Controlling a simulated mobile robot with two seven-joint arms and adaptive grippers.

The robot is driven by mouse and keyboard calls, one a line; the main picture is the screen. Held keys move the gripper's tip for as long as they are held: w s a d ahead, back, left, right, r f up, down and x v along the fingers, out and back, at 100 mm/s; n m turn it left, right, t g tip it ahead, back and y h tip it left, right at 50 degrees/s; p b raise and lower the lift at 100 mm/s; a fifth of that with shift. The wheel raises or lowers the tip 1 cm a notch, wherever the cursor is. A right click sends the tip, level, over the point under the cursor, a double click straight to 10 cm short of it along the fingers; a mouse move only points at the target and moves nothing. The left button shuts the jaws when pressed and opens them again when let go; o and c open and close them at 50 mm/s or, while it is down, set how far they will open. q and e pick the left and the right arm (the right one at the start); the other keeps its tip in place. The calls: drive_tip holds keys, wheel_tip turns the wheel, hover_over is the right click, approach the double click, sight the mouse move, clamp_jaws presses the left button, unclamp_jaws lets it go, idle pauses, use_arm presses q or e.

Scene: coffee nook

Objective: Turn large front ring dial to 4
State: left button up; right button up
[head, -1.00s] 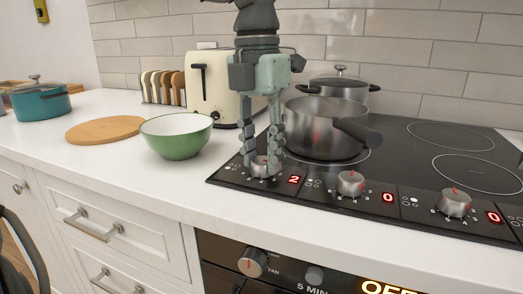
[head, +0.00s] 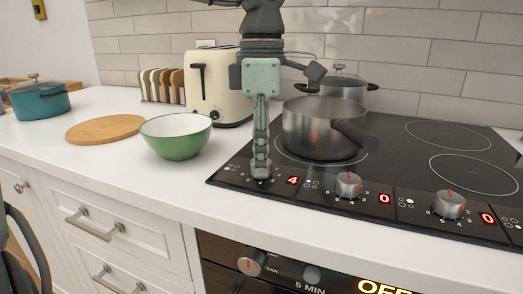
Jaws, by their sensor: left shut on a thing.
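The cooktop (head: 400,150) has a row of metal dials along its front edge. The leftmost dial (head: 260,172) is mostly hidden behind the fingers of my left gripper (head: 261,170), which points straight down and is shut on it. The red display (head: 292,181) beside this dial reads 4. The middle dial (head: 348,185) and the right dial (head: 449,204) stand free, and the displays beside them read 0. My right gripper is not in view.
A steel saucepan (head: 318,128) stands just behind the dial, its dark handle toward the right. A lidded pot (head: 345,88), a cream toaster (head: 215,90) and a green bowl (head: 176,143) are nearby. White counter in front is clear.

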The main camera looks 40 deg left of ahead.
use_arm(q)
drive_tip(key=shift+m, duration=1.4)
drive_tip(key=o, duration=1.2)
wheel_tip(320, 180, up, 12)
drive_tip(key=shift+w, duration=0.3)
drive_tip(key=shift+a, duration=0.1)
